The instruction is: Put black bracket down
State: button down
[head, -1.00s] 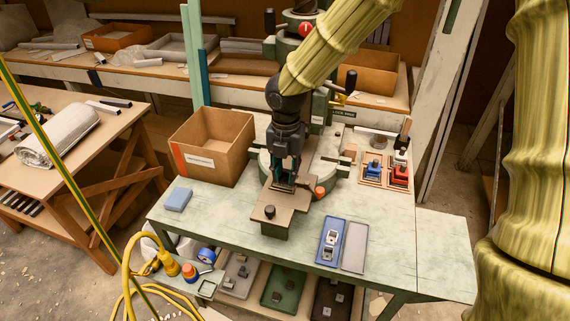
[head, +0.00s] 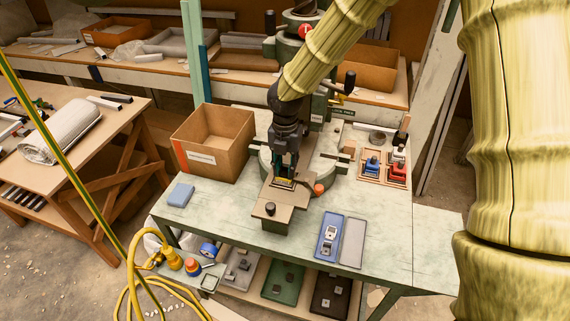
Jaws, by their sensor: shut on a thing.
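My gripper (head: 284,180) reaches down from the upper right, in front of the press. Its fingers are shut at the back end of the brown plate (head: 290,199) that juts toward me from the press. It holds a small piece, taken to be the black bracket, which is mostly hidden by the fingers and too small to make out. I cannot tell whether that piece touches the plate. A dark round knob (head: 270,208) stands on the front of the plate. The green press (head: 318,105) stands behind my gripper.
A cardboard box (head: 214,145) stands left of the press. A blue tray (head: 329,253) with metal parts and a grey tray (head: 352,242) lie front right. A dark tray (head: 318,305) and a green tray (head: 296,292) sit on the lower shelf. The bench's right end is clear.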

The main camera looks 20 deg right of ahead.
aim_at(285, 169)
jog(key=c, duration=1.2)
grip_release()
jog(key=shift+f, duration=0.1)
jog(key=shift+o, duration=0.2)
notch_tip(285, 169, up, 12)
jog(key=b, duration=0.2)
